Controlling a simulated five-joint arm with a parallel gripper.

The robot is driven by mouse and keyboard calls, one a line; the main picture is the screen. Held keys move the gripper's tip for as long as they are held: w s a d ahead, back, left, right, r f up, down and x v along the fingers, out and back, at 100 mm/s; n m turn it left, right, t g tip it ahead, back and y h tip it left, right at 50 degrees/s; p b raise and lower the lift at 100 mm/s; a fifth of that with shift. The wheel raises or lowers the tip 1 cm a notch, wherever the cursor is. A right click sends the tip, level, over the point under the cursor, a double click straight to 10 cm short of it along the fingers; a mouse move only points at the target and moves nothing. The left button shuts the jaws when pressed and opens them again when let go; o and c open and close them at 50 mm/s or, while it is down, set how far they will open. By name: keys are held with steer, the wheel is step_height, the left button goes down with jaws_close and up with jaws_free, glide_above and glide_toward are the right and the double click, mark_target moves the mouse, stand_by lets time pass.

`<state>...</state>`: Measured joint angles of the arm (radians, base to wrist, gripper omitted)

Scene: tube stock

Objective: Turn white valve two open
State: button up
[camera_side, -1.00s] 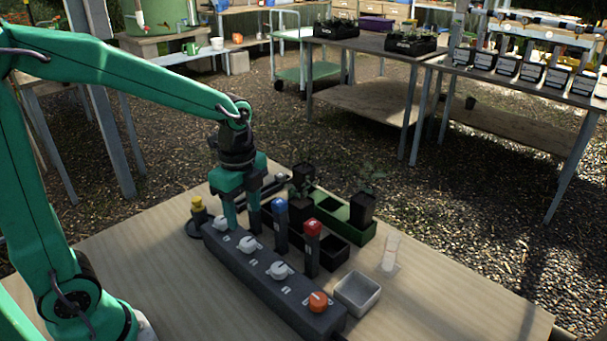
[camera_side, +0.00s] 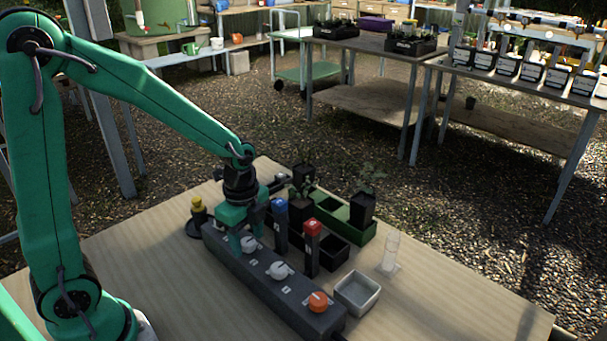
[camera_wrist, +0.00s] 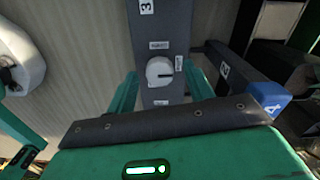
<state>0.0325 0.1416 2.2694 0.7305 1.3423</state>
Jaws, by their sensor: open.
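A dark grey valve block (camera_side: 262,283) lies on the wooden table with a row of knobs on top. My gripper (camera_side: 240,240) is open and points down over this white valve. In the wrist view, my fingers (camera_wrist: 160,88) stand on either side of it, with visible gaps. Small labels sit around the knob, too small to read. The first white valve is hidden behind my gripper in the side view.
Another white valve (camera_side: 279,270) and an orange valve (camera_side: 317,301) sit nearer along the block. Blue-topped (camera_side: 280,225) and red-topped (camera_side: 312,250) posts stand close on the right. A yellow-topped button (camera_side: 197,210) is at left, a white tray (camera_side: 357,293) at right.

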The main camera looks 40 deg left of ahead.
steer(key=shift+c, duration=0.4)
steer(key=c, duration=0.9)
